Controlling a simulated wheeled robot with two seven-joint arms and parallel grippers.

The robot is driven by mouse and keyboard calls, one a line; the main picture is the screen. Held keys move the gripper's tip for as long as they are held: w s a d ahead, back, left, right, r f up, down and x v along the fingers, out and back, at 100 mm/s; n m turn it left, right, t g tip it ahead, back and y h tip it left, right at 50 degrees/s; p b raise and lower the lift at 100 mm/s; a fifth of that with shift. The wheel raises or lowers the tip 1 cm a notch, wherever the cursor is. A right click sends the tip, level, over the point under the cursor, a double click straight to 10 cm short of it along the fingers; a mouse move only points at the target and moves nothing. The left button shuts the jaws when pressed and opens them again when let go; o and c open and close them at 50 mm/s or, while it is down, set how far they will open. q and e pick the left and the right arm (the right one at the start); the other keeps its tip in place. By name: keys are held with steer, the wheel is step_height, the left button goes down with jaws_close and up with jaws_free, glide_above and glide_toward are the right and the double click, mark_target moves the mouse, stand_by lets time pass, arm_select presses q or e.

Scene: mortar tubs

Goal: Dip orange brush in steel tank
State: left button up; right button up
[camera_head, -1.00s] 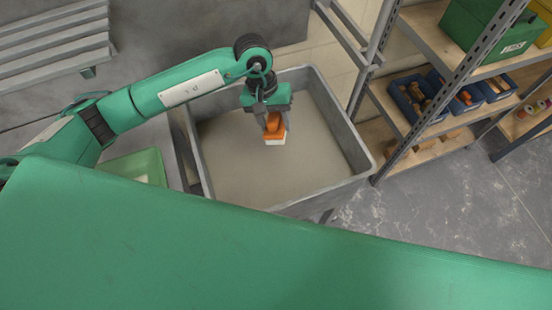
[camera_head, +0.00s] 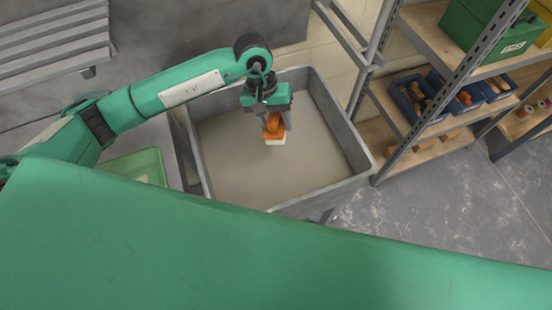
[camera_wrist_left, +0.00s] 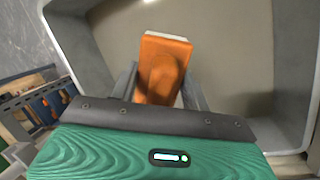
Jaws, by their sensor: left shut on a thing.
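The orange brush (camera_head: 273,128), with pale bristles at its lower end, is held in my left gripper (camera_head: 273,122) with the bristles down. In the left wrist view the orange brush (camera_wrist_left: 163,62) sits between the two fingers of my left gripper (camera_wrist_left: 160,88). The grey steel tank (camera_head: 350,125) is an open rectangular tub with a smooth, grey-beige fill. The brush is inside the tank's outline, over its middle. I cannot tell whether the bristles touch the fill. The tank's wall (camera_wrist_left: 292,75) also shows in the wrist view. My right gripper is out of view.
A light green tray (camera_head: 140,165) lies left of the tank. A metal shelf rack (camera_head: 420,130) with blue bins (camera_head: 412,95) and a green box (camera_head: 490,30) stands close to the right. Bare floor (camera_head: 450,200) shows at the lower right.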

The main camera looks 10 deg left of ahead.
mark_target(276, 116)
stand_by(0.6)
arm_select(q)
steer(key=shift+r, duration=2)
